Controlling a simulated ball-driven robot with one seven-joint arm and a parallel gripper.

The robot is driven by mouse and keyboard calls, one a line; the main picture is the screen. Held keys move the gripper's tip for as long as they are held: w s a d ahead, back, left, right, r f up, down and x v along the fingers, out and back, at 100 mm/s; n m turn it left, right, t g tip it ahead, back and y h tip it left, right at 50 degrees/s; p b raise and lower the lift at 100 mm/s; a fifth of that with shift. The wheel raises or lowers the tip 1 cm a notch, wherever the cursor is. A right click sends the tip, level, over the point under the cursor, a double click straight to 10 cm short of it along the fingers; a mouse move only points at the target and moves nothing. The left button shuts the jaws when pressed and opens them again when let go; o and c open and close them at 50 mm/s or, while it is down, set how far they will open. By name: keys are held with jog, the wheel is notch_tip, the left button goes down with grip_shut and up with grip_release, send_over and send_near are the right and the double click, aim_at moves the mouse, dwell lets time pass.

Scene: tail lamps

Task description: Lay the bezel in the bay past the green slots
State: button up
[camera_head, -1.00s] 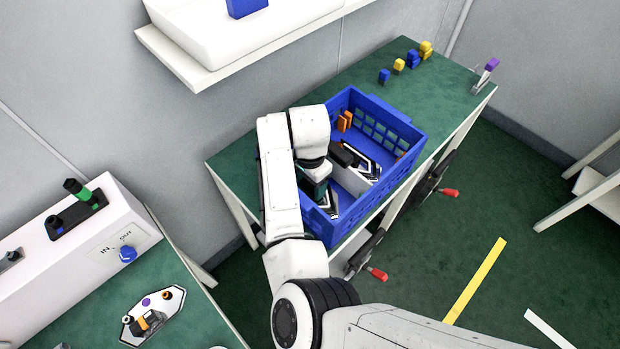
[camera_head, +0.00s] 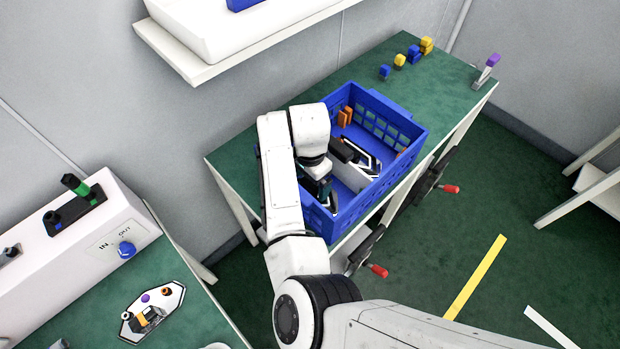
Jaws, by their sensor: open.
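My gripper (camera_head: 324,193) is open and points down inside the near left part of the blue crate (camera_head: 408,122). The arm's wrist hides part of it. Dark, white-edged pieces lie in the crate; one (camera_head: 372,160) shows beyond the white divider (camera_head: 346,176), and a sliver of another (camera_head: 334,204) shows beside the gripper. I cannot tell which is the bezel, or whether the jaws touch the near piece. Slots set apart by green are not clearly visible; a fixture with a green part (camera_head: 80,189) stands on the white box at left.
Orange pieces (camera_head: 345,117) stand at the crate's back. Blue and yellow blocks (camera_head: 413,54) and a purple-topped lever (camera_head: 488,66) are on the green bench (camera_head: 455,90). Red-handled clamps (camera_head: 378,270) stick out in front. A shelf (camera_head: 205,75) overhangs behind.

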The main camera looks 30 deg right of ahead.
notch_tip(320, 180, up, 11)
jog(key=shift+b, duration=0.35)
jog(key=shift+f, duration=0.1)
dwell(0.5)
